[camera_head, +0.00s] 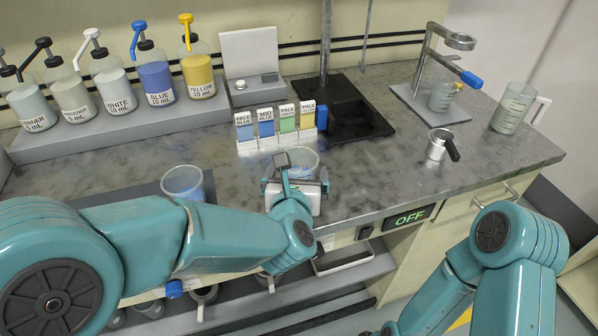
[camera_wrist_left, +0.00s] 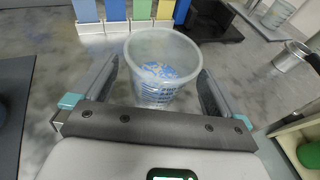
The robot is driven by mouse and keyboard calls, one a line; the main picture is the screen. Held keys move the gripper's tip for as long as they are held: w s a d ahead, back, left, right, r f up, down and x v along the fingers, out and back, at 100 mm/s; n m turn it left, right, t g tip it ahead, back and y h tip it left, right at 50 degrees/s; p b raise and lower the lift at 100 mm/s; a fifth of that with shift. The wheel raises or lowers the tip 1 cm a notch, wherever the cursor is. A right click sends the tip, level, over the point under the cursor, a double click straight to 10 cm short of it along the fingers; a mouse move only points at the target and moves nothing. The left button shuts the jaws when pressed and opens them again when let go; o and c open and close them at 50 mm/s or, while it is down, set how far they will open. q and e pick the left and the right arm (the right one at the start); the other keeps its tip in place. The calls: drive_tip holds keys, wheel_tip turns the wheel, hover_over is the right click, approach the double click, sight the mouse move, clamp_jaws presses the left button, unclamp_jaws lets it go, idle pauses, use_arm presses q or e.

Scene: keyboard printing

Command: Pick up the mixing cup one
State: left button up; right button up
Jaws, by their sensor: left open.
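A clear mixing cup (camera_head: 301,160) with blue markings stands upright on the grey counter, partly hidden behind my left gripper (camera_head: 297,178). In the left wrist view the cup (camera_wrist_left: 163,62) sits between the two spread fingers of the left gripper (camera_wrist_left: 158,88). The gripper is open, with a finger on each side of the cup; I cannot tell whether either touches it. A second clear cup (camera_head: 183,182) with blue markings stands to the left on a dark mat, partly hidden by my left arm. Part of my right arm shows, but its gripper is out of view.
Colour cards (camera_head: 277,128) stand just behind the cup. Pump bottles (camera_head: 156,78) line a raised shelf at the back left. A black stand base (camera_head: 352,112), a metal pot (camera_head: 437,146) and a clear jug (camera_head: 512,108) are to the right. Counter between cup and pot is clear.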

sight(300, 160)
use_arm(q)
drive_tip(key=x, duration=0.3)
drive_tip(key=shift+w, duration=0.15)
drive_tip(key=c, duration=0.9)
drive_tip(key=shift+r, duration=0.1)
